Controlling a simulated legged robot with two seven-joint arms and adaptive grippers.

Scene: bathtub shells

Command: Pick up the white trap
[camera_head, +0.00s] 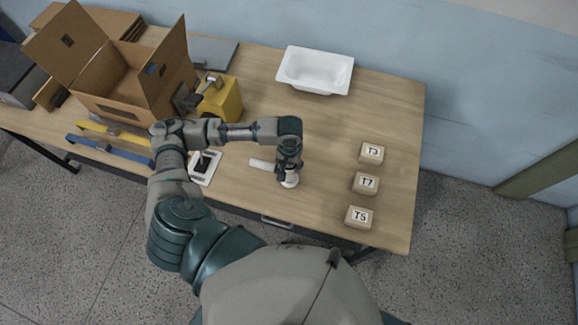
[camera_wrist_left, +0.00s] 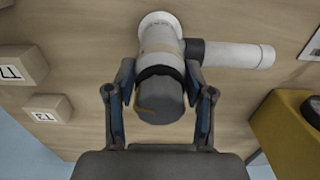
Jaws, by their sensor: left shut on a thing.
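The white trap (camera_head: 262,164) is at the front middle of the wooden table, its side pipe pointing left in the head view. In the left wrist view the trap (camera_wrist_left: 237,54) has a white body with a round flange, a dark grey cap and a white side pipe. My left gripper (camera_head: 289,172) is over the trap's body and hides part of it. In the wrist view the fingers of my left gripper (camera_wrist_left: 160,95) are on both sides of the body, shut on it. I cannot tell whether the trap touches the table. My right gripper is not in view.
A white bathtub shell (camera_head: 315,72) lies at the back. Blocks T3 (camera_head: 371,153), T7 (camera_head: 365,183) and T5 (camera_head: 359,217) stand along the right. A yellow container (camera_head: 222,100) and an open cardboard box (camera_head: 118,86) are at the left. The table between shell and trap is clear.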

